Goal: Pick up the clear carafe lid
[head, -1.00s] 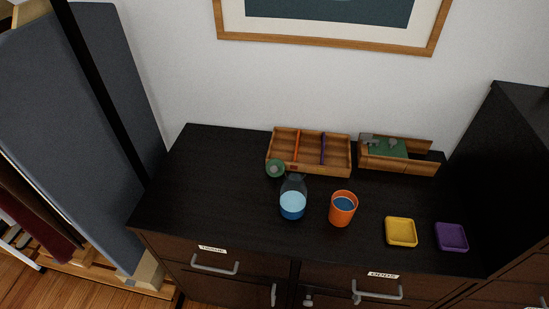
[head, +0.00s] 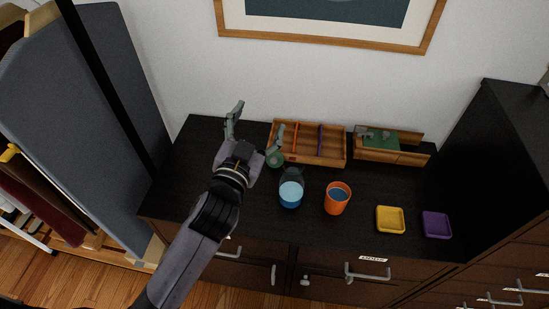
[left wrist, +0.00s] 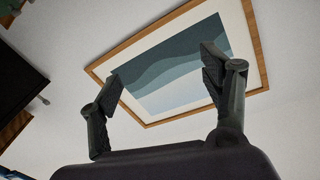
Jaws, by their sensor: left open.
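A clear carafe (head: 291,193) with blue liquid stands on the black dresser top, left of an orange cup (head: 338,198). Its upper part looks dark and see-through; I cannot make out a separate lid on it. A small round green thing (head: 275,159) lies behind the carafe at the organiser's front left corner, partly hidden by a finger. My left gripper (head: 258,122) is open and empty, up and left of the carafe, its fingers pointing toward the wall.
A wooden organiser (head: 335,158) and a wooden box with green lining (head: 381,141) stand along the back. A yellow dish (head: 390,219) and a purple dish (head: 437,225) lie at the right. A tall black cabinet (head: 500,165) bounds the right side.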

